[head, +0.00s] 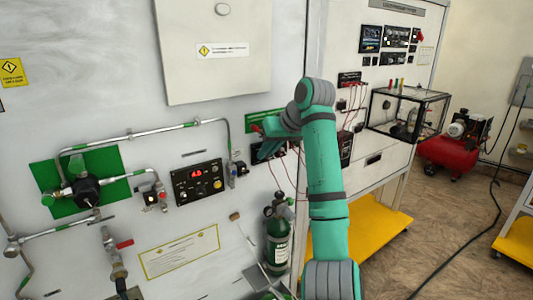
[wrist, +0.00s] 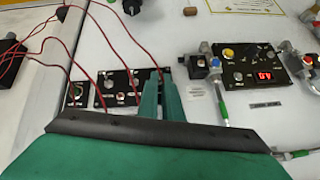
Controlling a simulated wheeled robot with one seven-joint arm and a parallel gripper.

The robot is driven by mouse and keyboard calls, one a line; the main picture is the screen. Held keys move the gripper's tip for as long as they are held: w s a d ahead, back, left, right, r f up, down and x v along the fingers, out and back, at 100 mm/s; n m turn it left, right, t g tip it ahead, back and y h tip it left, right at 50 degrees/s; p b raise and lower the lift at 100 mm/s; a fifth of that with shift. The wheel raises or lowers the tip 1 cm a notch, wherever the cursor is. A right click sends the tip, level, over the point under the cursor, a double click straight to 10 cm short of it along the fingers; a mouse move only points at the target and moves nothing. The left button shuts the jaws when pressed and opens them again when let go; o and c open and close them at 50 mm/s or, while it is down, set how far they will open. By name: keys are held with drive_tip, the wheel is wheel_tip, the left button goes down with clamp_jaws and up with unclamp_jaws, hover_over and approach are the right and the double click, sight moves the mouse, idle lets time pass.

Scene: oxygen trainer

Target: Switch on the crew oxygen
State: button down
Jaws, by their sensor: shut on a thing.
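A small black switch panel (wrist: 108,92) with red wires plugged in is on the pale wall, in front of my gripper. In the head view this panel (head: 266,152) is partly covered by my arm. My gripper (wrist: 161,80) has its two green fingers close together at the panel's right end, shut on a small control there. The fingers hide that control, so its position cannot be read. In the head view my gripper (head: 262,131) reaches left to the wall below a green label (head: 262,114).
A black display panel (head: 198,183) with red digits, also in the wrist view (wrist: 250,66), is beside the fingers. Pipes (head: 150,132), a valve (head: 87,191) and a green cylinder (head: 278,240) are on the left. Loose red wires (wrist: 95,45) hang near my gripper.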

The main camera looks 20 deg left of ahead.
drive_tip(key=shift+f, duration=0.1)
drive_tip(key=c, duration=1.9)
unclamp_jaws()
drive_tip(key=shift+c, duration=0.2)
drive_tip(key=v, duration=1.1)
drive_tip(key=shift+a, duration=0.2)
